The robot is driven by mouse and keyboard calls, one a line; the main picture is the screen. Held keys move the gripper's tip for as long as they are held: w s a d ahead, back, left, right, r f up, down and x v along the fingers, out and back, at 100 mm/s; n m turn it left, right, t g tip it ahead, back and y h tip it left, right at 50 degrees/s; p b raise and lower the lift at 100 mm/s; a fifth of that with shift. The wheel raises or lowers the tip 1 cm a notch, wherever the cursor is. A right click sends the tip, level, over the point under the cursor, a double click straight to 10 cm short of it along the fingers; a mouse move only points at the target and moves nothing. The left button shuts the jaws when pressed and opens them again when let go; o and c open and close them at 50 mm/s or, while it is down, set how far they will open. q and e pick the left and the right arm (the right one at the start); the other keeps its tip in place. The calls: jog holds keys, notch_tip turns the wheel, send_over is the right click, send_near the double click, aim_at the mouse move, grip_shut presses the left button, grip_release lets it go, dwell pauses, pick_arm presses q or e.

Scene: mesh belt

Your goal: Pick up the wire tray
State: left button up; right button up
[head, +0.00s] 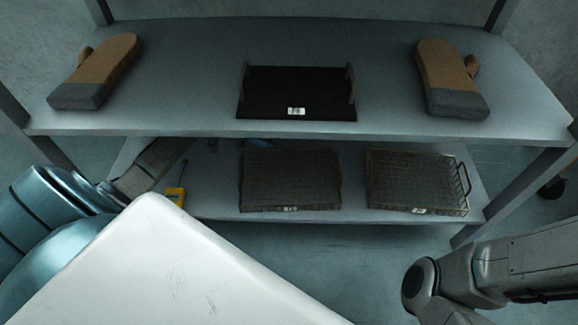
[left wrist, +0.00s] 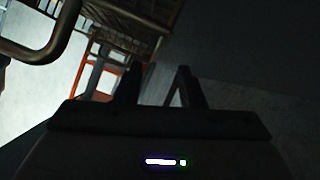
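Two wire mesh trays lie on the lower shelf in the head view: one in the middle (head: 290,180), one to its right (head: 415,182) with a wire handle at its right end. The upper shelf's front edge overhangs their back parts. My left gripper (head: 160,157) is at the left end of the lower shelf, left of both trays and apart from them, partly hidden by the upper shelf. In the left wrist view its two fingers (left wrist: 158,88) stand apart with nothing between them. Wire mesh (left wrist: 135,22) shows beyond them at the top. My right gripper is out of view.
The upper shelf (head: 200,60) holds two brown oven mitts (head: 118,58) (head: 442,70) and a black tray (head: 297,90) with upright ends. A yellow device (head: 176,196) with a thin probe lies on the lower shelf, close to my left gripper. Shelf posts stand at both sides.

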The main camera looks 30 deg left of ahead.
aim_at(282, 156)
pick_arm(q)
jog(key=shift+b+x, duration=1.45)
jog(key=shift+x, duration=1.25)
jog(key=shift+d+r, duration=0.1)
jog(key=shift+d, duration=0.25)
grip_shut()
